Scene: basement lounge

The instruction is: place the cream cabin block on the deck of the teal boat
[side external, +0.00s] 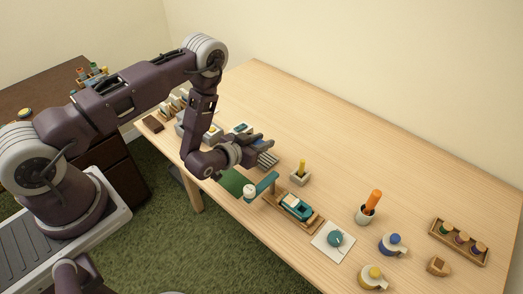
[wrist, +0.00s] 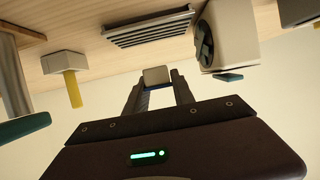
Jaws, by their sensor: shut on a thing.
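A small cream block (wrist: 156,74), which I take for the cabin block, sits between the fingertips of my gripper (wrist: 157,84) in the wrist view. The jaws are shut on it, with a blue strip just below it. In the side external view my gripper (side external: 262,144) is over the table near the slatted rack, and I cannot make out the block there. The teal boat (side external: 296,206) with a pale middle rests on a wooden stand (side external: 275,203), lower right of my gripper and apart from it. The boat is not recognisable in the wrist view.
A teal-armed fixture (side external: 265,185) stands between my gripper and the boat. A cream base with a yellow post (side external: 301,172), a grey slatted rack (wrist: 148,27) and a cream box (wrist: 225,35) are nearby. An orange-handled cup (side external: 369,208) stands right. The table's back is clear.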

